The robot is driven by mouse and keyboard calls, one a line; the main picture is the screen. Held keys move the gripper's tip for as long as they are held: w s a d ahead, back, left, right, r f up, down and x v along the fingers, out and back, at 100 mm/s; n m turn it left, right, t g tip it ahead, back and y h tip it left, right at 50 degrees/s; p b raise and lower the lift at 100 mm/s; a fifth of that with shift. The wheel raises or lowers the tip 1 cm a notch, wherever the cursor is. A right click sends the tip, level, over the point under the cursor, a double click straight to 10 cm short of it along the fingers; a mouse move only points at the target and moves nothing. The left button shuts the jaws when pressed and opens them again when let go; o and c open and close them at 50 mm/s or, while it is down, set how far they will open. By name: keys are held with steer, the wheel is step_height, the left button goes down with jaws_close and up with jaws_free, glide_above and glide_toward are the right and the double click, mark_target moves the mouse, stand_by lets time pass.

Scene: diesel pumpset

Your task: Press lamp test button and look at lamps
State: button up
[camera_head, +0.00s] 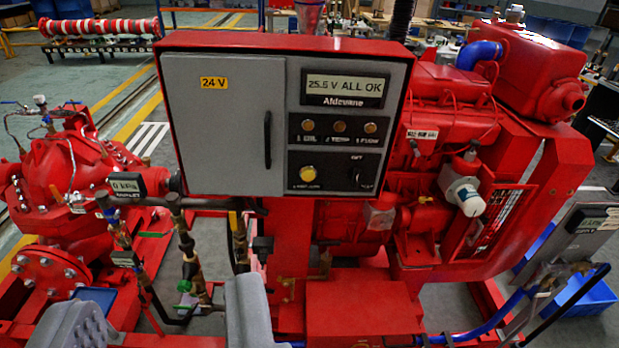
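The red-framed control panel (225,125) faces me at the centre. A yellow round button (308,173) sits low on its black lower plate; the small label under it is too blurred to read surely. Above it is a row of three small amber-brown lamps: left (308,125), middle (339,126) and right (371,127). None glows brightly. The labels below them seem to read oil, temp and flow. My gripper (165,316) shows as two grey fingers at the bottom left, wide apart, with nothing held between them. It is below and left of the button, not touching the panel.
A display (344,87) reads "25.5 V ALL OK". A black rotary switch (367,176) is right of the button. The panel door has a black handle (267,140). Pipes and a gauge box (127,186) stand below left; the red engine (450,110) is behind right.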

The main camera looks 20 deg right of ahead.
jaws_close()
stand_by(1.9)
